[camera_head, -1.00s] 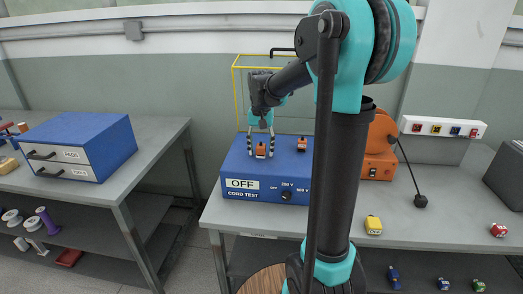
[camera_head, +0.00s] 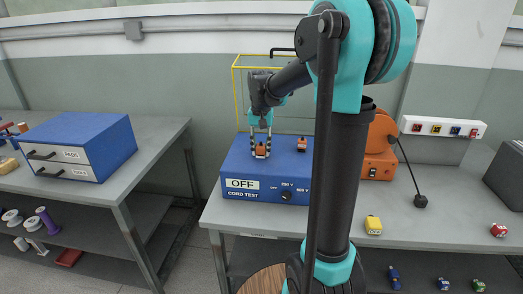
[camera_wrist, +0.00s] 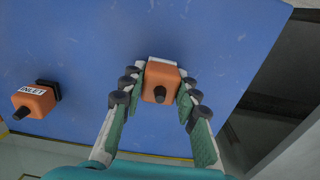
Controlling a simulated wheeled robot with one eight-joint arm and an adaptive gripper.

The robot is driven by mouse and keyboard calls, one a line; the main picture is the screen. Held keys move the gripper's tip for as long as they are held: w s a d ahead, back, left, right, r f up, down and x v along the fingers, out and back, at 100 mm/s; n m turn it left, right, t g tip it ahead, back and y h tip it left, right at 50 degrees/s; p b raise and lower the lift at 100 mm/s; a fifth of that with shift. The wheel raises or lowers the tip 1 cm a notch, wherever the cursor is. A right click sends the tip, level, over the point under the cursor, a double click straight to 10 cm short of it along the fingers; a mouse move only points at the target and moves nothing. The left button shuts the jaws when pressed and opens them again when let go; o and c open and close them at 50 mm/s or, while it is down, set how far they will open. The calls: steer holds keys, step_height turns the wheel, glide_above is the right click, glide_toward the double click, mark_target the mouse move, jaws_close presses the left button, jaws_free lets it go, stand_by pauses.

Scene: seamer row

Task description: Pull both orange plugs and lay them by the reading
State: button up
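The blue cord test box (camera_head: 236,163) stands on the bench with an OFF panel (camera_head: 241,183) and a dark knob (camera_head: 286,196) on its front. One orange plug (camera_head: 260,151) is upright on its top. My gripper (camera_head: 260,155) comes from above with its fingers closed in on both sides of this plug. In the wrist view the plug (camera_wrist: 160,82) sits between the fingertips (camera_wrist: 160,90), which appear to touch its sides. The second orange plug (camera_head: 301,144) stands on the box top to the right; in the wrist view it (camera_wrist: 33,101) bears an INLET label.
A yellow frame (camera_head: 237,95) rises behind the box. An orange machine (camera_head: 378,165), a yellow block (camera_head: 373,225) and a red one (camera_head: 498,230) are on the bench to the right. A blue drawer cabinet (camera_head: 85,140) stands on the left bench, across a floor gap.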

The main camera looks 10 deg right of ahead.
mark_target(260, 145)
jaws_close()
steer(key=shift+r, duration=0.15)
steer(key=shift+r, duration=2.85)
steer(key=shift+a, duration=0.1)
